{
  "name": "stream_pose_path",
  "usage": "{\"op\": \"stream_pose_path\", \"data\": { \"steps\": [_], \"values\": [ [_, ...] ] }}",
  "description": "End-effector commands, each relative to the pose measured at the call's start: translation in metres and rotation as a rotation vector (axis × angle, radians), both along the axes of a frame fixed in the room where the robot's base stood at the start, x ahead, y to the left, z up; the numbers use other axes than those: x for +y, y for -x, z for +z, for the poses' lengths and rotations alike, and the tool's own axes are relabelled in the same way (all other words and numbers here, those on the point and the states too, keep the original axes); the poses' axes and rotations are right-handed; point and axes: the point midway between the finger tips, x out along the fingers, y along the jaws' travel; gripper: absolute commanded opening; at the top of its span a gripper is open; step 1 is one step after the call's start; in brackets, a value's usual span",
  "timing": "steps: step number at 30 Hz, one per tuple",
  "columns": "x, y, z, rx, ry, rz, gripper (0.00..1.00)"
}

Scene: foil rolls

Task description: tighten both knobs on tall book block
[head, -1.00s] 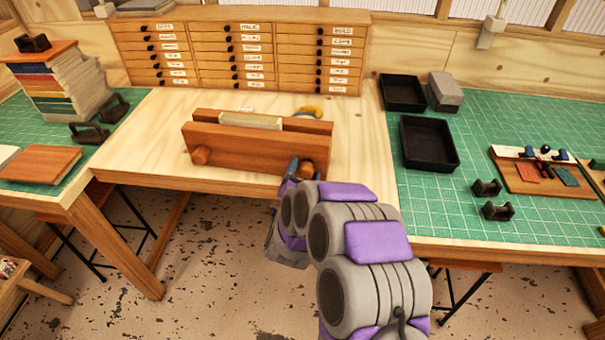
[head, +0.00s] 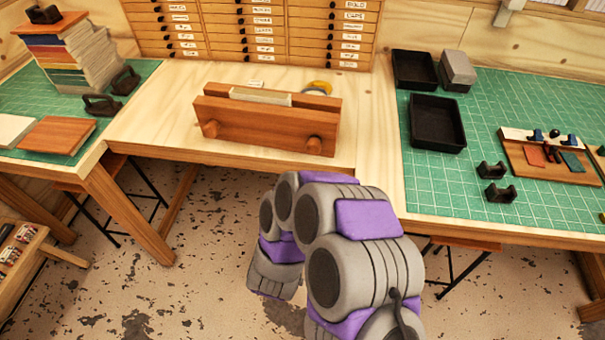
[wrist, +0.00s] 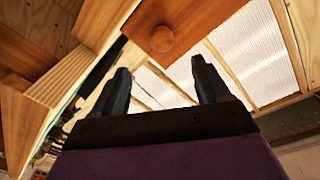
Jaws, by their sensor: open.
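A wooden press (head: 265,122) stands on the middle table with a pale book block (head: 260,97) between its two boards. Its front board carries a left knob (head: 210,129) and a right knob (head: 315,143), both in plain sight in the head view. My gripper's fingers are hidden behind my arm in the head view. In the wrist view my gripper (wrist: 163,80) is open and empty. One round knob (wrist: 161,38) on the board (wrist: 185,20) shows beyond the gap between the fingers, apart from them. I cannot tell for certain which knob it is.
A yellow roll (head: 318,87) lies behind the press. Black trays (head: 437,122) and a tool board (head: 550,155) are on the right green mat. A book stack (head: 70,55) stands at left. The table's front edge lies between my arm and the press.

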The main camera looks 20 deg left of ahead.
Motion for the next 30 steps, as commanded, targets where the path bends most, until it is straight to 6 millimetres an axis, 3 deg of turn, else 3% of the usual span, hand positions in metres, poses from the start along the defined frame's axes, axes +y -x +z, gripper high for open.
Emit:
{"op": "stream_pose_path", "data": {
  "steps": [10,22,30],
  "values": [
    [-0.003,0.017,0.002,-0.002,-0.001,-0.002,0.76],
    [-0.004,0.017,0.002,-0.005,0.007,0.0,0.76],
    [-0.008,0.009,0.005,-0.03,0.15,0.011,0.76]
  ]
}}
